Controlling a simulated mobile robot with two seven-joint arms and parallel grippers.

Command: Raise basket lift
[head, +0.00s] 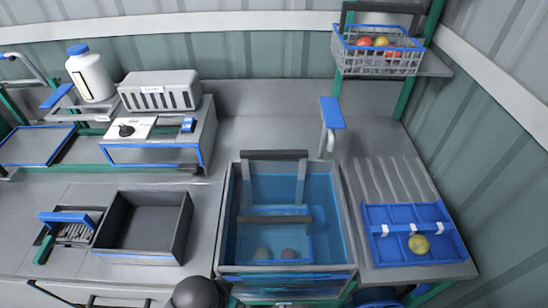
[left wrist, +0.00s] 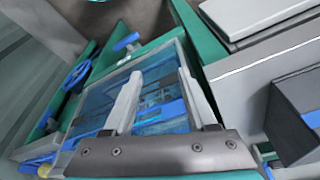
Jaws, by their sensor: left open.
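A tank of blue water (head: 231,228) stands at the front middle of the bench in the head view. Two dark grey crossbars are at it: one at the rear rim (head: 273,155) and one lower, inside the tank (head: 273,219). Two small round, tomato-like things (head: 287,254) lie below the lower bar, blurred by water. Which part is the basket lift's handle I cannot tell. My left gripper (left wrist: 160,73) is open and empty, its two pale fingers over the view of the tank (left wrist: 98,98). Whether it touches anything is unclear. My right gripper is not in view.
A wire basket with tomatoes (head: 378,66) sits on a raised shelf at the back right. A blue tray (head: 388,246) with a yellow fruit (head: 419,245) is right of the tank. A dark open bin (head: 145,258) is left. A blue-topped tap (head: 332,113) stands behind the tank.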

